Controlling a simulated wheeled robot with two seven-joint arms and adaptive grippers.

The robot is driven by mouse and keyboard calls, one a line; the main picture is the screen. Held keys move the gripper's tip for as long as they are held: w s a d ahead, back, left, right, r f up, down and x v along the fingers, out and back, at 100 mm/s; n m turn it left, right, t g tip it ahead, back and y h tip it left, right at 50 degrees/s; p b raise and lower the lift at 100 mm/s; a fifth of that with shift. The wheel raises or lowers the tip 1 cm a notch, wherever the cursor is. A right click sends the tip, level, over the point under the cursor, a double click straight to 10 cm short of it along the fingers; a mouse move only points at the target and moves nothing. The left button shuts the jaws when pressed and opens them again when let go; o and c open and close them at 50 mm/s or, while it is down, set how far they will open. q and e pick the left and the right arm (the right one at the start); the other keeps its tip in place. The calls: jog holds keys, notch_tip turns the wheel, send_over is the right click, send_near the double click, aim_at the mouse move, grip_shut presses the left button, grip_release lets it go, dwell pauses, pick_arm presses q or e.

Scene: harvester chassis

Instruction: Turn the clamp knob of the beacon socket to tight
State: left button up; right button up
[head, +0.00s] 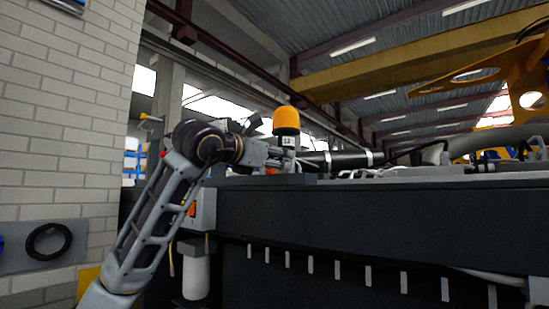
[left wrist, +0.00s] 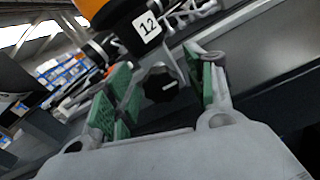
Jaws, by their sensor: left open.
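The beacon (head: 286,121) has an orange dome on a dark socket with a white label reading 12, and stands upright on the dark chassis top. In the left wrist view the black socket (left wrist: 143,28) shows at the top. Below it is the black lobed clamp knob (left wrist: 157,84) with a short white mark pointing right. My left gripper (head: 270,157) reaches the socket from the left. In the left wrist view its green-padded fingers (left wrist: 165,78) are open, one on each side of the knob, with gaps visible. The knob is hidden in the head view. My right gripper is not in view.
The dark chassis wall (head: 400,215) fills the lower right. A grey box with an orange switch (head: 193,210) hangs on its left end. Black and silver pipes (head: 350,159) and cables run along the top behind the beacon. A brick wall (head: 60,130) stands at left.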

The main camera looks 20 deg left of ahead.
pick_arm(q)
jog(key=c, duration=1)
